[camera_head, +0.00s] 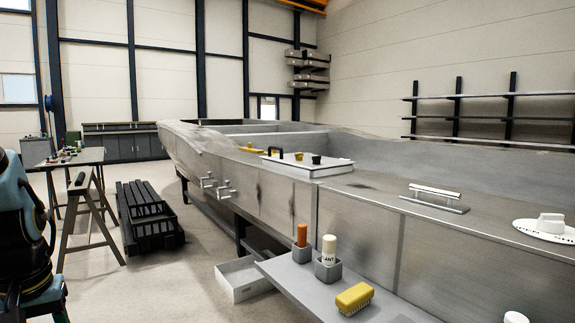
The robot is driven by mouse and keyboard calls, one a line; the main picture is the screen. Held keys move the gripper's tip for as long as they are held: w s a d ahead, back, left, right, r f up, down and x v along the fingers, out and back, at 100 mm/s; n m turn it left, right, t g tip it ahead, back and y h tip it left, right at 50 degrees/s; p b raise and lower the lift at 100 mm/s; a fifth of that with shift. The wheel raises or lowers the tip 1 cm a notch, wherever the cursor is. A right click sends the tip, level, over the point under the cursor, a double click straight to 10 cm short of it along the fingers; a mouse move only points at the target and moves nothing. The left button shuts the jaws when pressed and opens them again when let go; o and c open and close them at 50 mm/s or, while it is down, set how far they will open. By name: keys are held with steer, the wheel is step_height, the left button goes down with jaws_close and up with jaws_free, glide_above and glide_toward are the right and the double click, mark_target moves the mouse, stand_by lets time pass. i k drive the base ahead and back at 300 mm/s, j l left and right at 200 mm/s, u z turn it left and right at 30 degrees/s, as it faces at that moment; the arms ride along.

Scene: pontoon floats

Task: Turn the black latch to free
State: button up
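A white hatch panel (335,165) lies on top of the grey metal pontoon (270,200) near the picture's middle. A white rotary knob (549,222) on a marked round plate sits at the far right of the deck. Part of my teal and black arm shows at the left edge; my gripper is out of the picture.
A grey shelf (310,285) in front holds an orange-topped tool (302,235), a white bottle (328,248) and a yellow brush (354,297). A metal handle (435,197) stands on the deck. A worktable (85,156), sawhorse and black stacked beams (145,215) stand left.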

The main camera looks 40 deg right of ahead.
mark_target(315, 160)
steer(key=i+z, duration=0.1)
steer(key=i, duration=0.85)
steer(key=i+j, duration=0.15)
steer(key=i, duration=0.8)
steer(key=i+l+z, duration=0.1)
steer(key=i+z, duration=0.55)
steer(key=z, duration=0.15)
steer(key=i+j+z, duration=0.1)
steer(key=i+z, duration=0.25)
